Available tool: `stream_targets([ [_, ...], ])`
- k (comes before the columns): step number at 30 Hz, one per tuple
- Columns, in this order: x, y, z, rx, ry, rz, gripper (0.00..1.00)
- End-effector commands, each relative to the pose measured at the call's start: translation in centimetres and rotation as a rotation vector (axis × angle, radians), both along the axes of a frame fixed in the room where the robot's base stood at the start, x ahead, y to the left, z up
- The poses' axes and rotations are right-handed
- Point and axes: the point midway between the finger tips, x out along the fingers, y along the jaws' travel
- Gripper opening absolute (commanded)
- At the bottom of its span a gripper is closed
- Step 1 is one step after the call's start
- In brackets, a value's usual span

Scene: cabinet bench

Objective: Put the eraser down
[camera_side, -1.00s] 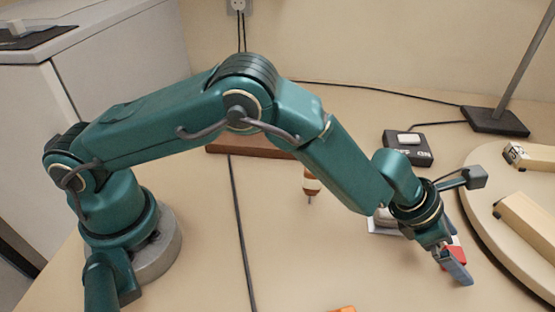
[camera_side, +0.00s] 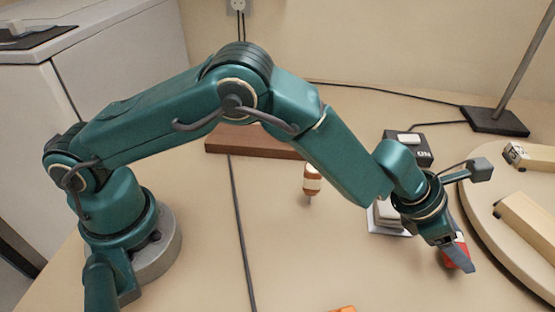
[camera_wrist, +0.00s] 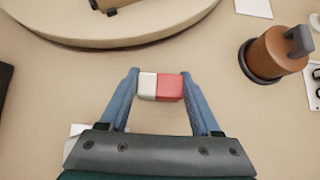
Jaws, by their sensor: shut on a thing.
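The eraser is a small block, half white and half red. In the wrist view the eraser (camera_wrist: 160,87) sits crosswise between the two blue-grey fingers of my gripper (camera_wrist: 160,80), which touch its ends. In the side view the red part of the eraser (camera_side: 460,252) shows at the fingers of my gripper (camera_side: 457,258), low over the bench near the round platform. My gripper is shut on it. The near finger hides part of the eraser in the side view, and I cannot tell whether it touches the bench.
A round platform (camera_side: 480,220) carrying wooden blocks stands at the right. A pale stacked object (camera_side: 388,218) is left of my wrist. A brown-handled tool (camera_side: 312,182), a black switch box (camera_side: 408,147) and a wooden board (camera_side: 262,143) stand farther back.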

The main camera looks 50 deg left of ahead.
Motion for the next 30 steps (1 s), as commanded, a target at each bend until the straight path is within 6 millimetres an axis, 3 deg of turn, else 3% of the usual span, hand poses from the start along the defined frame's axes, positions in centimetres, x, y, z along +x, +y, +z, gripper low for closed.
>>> stream_targets([
  [11,0.1,0.3,3.0,-0.001,-0.004,0.004,0.00],
  [15,0.8,4.0,5.2,-0.003,-0.006,0.009,0.00],
  [21,1.3,7.9,7.5,-0.003,-0.004,0.008,0.00],
  [30,1.7,11.1,9.5,-0.002,-0.002,0.004,0.00],
])
